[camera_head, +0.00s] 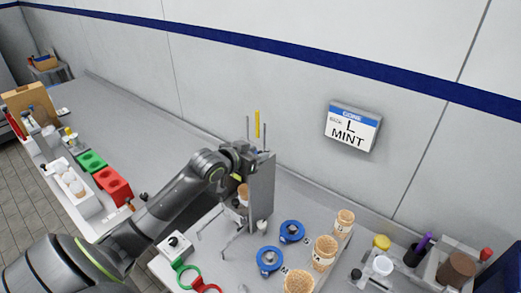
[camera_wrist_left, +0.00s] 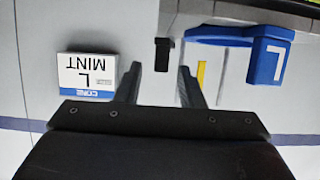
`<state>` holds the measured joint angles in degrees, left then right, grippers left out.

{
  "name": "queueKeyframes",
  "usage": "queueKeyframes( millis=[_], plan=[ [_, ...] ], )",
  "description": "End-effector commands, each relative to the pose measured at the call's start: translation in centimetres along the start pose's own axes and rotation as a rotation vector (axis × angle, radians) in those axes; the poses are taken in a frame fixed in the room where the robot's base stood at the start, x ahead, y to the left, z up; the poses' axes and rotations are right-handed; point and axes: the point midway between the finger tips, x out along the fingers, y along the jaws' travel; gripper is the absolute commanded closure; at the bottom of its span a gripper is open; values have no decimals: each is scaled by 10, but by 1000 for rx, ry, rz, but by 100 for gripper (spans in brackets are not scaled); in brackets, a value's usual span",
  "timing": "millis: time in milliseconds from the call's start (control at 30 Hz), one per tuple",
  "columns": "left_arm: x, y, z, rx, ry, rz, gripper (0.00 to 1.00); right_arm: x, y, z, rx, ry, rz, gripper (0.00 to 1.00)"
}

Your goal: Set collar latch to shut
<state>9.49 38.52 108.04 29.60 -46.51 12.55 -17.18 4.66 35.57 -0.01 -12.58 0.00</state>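My left gripper (camera_head: 243,160) is at the top of a grey upright stand (camera_head: 261,187) on the counter. In the left wrist view its two fingers (camera_wrist_left: 160,82) are apart with nothing held between them. A blue collar (camera_wrist_left: 215,33) with a blue block marked L (camera_wrist_left: 268,62) is to the right of the fingers there. A small black piece (camera_wrist_left: 162,52) shows beyond the gap between the fingertips, beside the collar's end. I cannot tell whether it is the latch or how the latch is set. The arm hides this part in the head view. My right gripper is not in view.
Two blue rings (camera_head: 291,231) lie on the counter right of the stand, near several cones (camera_head: 325,251). Red and green holders (camera_head: 113,185) stand at left. A sign reading L MINT (camera_head: 352,128) hangs on the wall.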

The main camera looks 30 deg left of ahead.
Motion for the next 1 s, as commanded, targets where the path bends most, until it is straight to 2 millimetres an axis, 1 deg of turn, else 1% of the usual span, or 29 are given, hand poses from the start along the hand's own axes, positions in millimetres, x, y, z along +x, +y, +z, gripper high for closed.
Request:
queueKeyframes(
  millis=[100,233,400,600,667,867,900,1000],
  plan=[
    [13,-1,-2,-2,1,-1,65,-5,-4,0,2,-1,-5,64],
    [22,-1,-1,0,0,-1,65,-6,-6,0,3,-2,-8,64],
    [26,0,0,1,1,0,65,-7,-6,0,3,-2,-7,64],
    [26,0,0,1,1,-1,65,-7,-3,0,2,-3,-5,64],
    [26,0,0,1,1,-1,71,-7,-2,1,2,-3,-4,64],
    [25,-1,0,1,1,-1,98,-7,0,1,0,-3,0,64],
    [25,-1,0,1,1,-1,100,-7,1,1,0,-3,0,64],
    [25,-1,0,1,1,-1,100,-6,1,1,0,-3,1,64]
  ],
)
